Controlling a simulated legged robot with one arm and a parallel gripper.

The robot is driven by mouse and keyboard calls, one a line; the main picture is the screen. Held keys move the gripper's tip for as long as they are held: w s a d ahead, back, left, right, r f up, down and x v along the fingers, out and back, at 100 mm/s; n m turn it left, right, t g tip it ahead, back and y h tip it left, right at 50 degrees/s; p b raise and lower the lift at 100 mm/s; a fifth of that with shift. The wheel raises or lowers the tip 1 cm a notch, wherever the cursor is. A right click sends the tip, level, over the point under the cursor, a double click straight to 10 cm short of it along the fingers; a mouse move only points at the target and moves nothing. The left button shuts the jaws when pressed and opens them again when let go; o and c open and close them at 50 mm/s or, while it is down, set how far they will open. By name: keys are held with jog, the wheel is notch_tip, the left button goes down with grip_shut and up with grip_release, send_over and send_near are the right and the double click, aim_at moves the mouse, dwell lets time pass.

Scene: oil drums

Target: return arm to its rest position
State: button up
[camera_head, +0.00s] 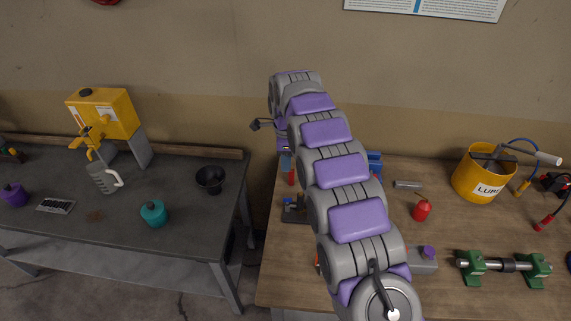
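My arm, grey with purple panels, stretches from the bottom of the head view up and away over the left part of the wooden workbench (460,235). At its far end, near the wall, my gripper (257,125) shows only as a small dark part pointing left. It is above the gap between the two tables and seems clear of both. Its fingers are too small and too hidden by the arm to tell whether they are open or shut. I see nothing in it.
A dark table (190,235) on the left holds a yellow machine (103,110), a pitcher (104,178), a black bowl (210,180) and a teal canister (154,213). The workbench holds a yellow bucket (484,176), a red bottle (422,210) and a green clamp fixture (474,266).

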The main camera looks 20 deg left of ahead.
dwell(0.4)
jog(key=s+d+r+n+b, duration=0.1)
jog(key=s+d+r+n, duration=0.15)
jog(key=s+d, duration=0.4)
jog(key=s+d+r+n+b, duration=0.2)
jog(key=s+d+r, duration=0.1)
jog(key=d, duration=0.7)
jog(key=s+d+r+n+b, duration=0.1)
jog(key=s+d+r+n, duration=0.15)
jog(key=s+d, duration=0.45)
jog(key=s+d+f+n+b, duration=0.1)
jog(key=s+d, duration=0.3)
jog(key=s, duration=0.4)
jog(key=s+d+f+n+g+b, duration=0.1)
jog(key=s+d+f+n, duration=0.2)
jog(key=s, duration=0.6)
jog(key=s+d+f+n+b, duration=0.1)
jog(key=s+d+f+n, duration=0.1)
jog(key=s+d, duration=0.4)
jog(key=s+n, duration=0.1)
jog(key=s, duration=0.2)
jog(key=shift+s+f+g, duration=0.15)
jog(key=shift+f+g, duration=0.2)
jog(key=shift+g, duration=0.05)
jog(key=shift+o, duration=0.4)
jog(key=shift+a, duration=0.1)
